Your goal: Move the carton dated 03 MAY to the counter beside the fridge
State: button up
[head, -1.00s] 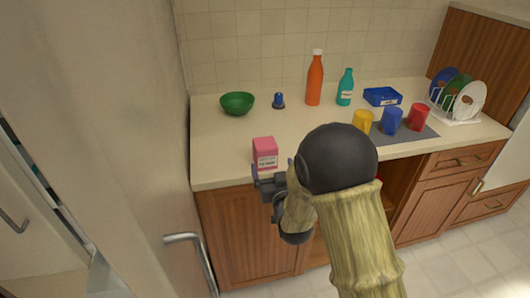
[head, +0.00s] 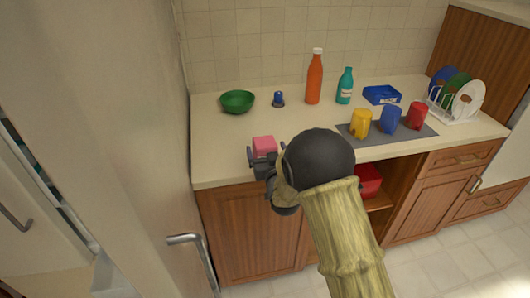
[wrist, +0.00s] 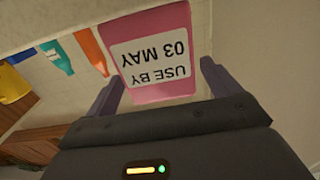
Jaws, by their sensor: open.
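The pink carton (head: 264,144) stands on the counter (head: 222,158) near its front left edge, beside the fridge (head: 130,120). In the wrist view the carton (wrist: 150,88) carries a white label reading USE BY 03 MAY, seen upside down. My gripper (head: 263,160) is at the front of the carton and hides its lower part in the head view. In the wrist view my gripper (wrist: 160,82) is open, with one finger on either side of the carton's near end and gaps showing beside it.
A green bowl (head: 237,101), a blue-topped small item (head: 278,99), an orange bottle (head: 315,78) and a teal bottle (head: 345,86) stand behind. Yellow (head: 360,121), blue (head: 391,118) and red (head: 416,115) cups stand on a grey mat (head: 365,138). A dish rack (head: 455,108) is at right.

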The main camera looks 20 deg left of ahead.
aim_at(264, 139)
jog(key=x, duration=0.3)
jog(key=p+x, duration=0.1)
jog(key=shift+w+a+r, duration=0.1)
jog(key=shift+a+r, duration=0.05)
jog(key=shift+r, duration=0.1)
jog(key=c, duration=1.3)
notch_tip(264, 139, up, 10)
jog(key=shift+r+b, duration=0.1)
jog(key=shift+b, duration=0.4)
